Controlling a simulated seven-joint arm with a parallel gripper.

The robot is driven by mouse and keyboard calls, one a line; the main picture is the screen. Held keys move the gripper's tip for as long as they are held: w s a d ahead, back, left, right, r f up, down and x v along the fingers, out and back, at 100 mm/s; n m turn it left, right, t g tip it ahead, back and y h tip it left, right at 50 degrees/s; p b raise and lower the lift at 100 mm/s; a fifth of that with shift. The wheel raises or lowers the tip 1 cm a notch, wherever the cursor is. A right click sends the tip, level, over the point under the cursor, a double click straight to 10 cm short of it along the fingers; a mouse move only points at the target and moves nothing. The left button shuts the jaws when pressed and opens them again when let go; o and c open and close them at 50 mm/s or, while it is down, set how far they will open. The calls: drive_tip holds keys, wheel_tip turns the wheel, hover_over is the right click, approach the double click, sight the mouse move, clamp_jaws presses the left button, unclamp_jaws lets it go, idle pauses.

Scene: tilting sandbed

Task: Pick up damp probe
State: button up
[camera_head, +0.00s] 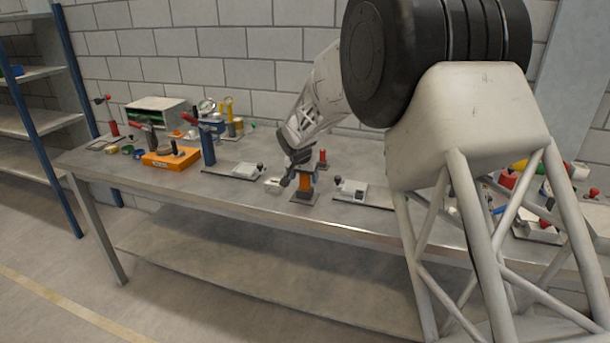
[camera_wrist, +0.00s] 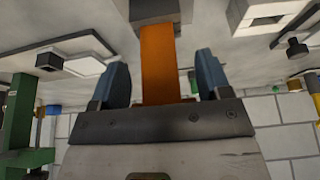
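An orange upright piece (camera_head: 305,185) stands on a small flat plate near the middle of the bench. In the wrist view, the orange piece (camera_wrist: 160,65) lies between the two blue-grey fingers of my gripper (camera_wrist: 162,72), with a gap on either side. The fingers are apart and not closed on it. In the head view, my gripper (camera_head: 297,168) is low over the bench, at the orange piece, and partly hides it. No label shows, so I cannot tell whether this piece is the damp probe.
A white block (camera_head: 273,185) lies just left of the orange piece. White pads lie on dark plates on the left (camera_head: 245,170) and right (camera_head: 352,187). A red-topped post (camera_head: 322,158) stands close behind. An orange box (camera_head: 170,157) and a blue post (camera_head: 208,147) stand farther left.

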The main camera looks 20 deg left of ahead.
drive_tip(key=c, duration=0.5)
drive_tip(key=shift+r, duration=0.1)
drive_tip(key=shift+r, duration=0.75)
wheel_tip(320, 180, up, 2)
drive_tip(key=shift+r, duration=0.1)
drive_tip(key=s+d+r, duration=0.1)
drive_tip(key=s+d, duration=0.7)
drive_tip(key=s, duration=0.5)
drive_tip(key=shift+s, duration=0.4)
